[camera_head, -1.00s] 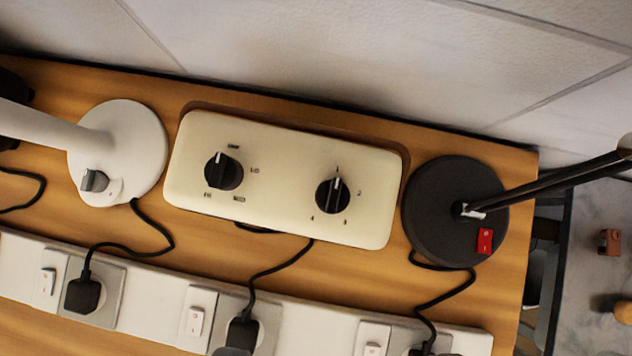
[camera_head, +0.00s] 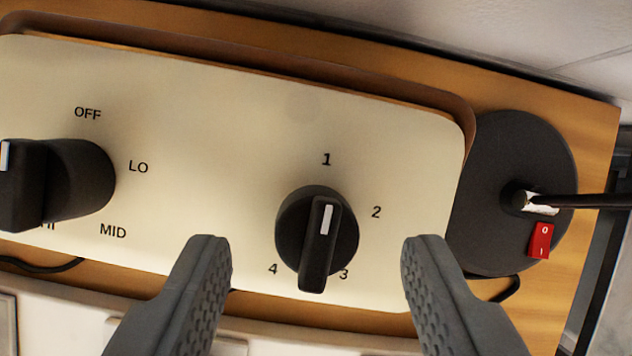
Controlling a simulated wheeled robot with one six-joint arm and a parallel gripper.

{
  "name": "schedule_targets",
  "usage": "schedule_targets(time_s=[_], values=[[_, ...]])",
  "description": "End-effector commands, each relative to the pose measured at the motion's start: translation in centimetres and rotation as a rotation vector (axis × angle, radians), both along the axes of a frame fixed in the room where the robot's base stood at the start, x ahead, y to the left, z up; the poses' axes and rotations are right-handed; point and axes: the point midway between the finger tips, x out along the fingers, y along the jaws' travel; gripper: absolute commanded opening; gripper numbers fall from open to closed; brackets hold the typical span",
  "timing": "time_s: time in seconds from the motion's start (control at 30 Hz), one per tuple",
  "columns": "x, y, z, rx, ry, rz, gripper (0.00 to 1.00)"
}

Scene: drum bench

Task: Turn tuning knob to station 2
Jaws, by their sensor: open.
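The tuning knob (camera_head: 318,240) is round and black with a raised bar grip and a white pointer mark. It sits on the right part of a cream radio panel (camera_head: 240,110), ringed by the numbers 1 to 4. Its white mark points up, about toward 1; 2 is to the right of the knob. My gripper (camera_head: 316,250) is open, with one grey finger on each side of the knob and a clear gap to both. Nothing is between the fingers except the knob in view behind them.
A second black knob (camera_head: 60,180) marked OFF, LO, MID stands at the left of the panel. A black lamp base (camera_head: 515,190) with a red switch (camera_head: 541,240) is close at right. The wooden bench (camera_head: 590,130) and a wall lie behind.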

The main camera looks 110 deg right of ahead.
Motion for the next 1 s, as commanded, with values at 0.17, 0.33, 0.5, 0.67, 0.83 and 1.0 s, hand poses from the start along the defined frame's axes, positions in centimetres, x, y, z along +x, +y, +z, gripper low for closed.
schedule_targets(time_s=[0.17, 0.33, 0.5, 0.67, 0.83, 1.0], values=[[0.5, 0.4, -1.4, 0.0, 0.0, 0.0, 0.5], [0.6, 0.5, -1.9, 0.0, 0.0, 0.0, 0.5], [0.6, 0.5, -1.9, 0.0, 0.0, 0.0, 0.5], [0.6, 0.5, -1.9, 0.0, 0.0, 0.0, 0.26], [0.6, 0.5, -1.9, 0.0, 0.0, 0.0, 0.05], [0.6, 0.5, -1.9, 0.0, 0.0, -0.013, 0.05]])
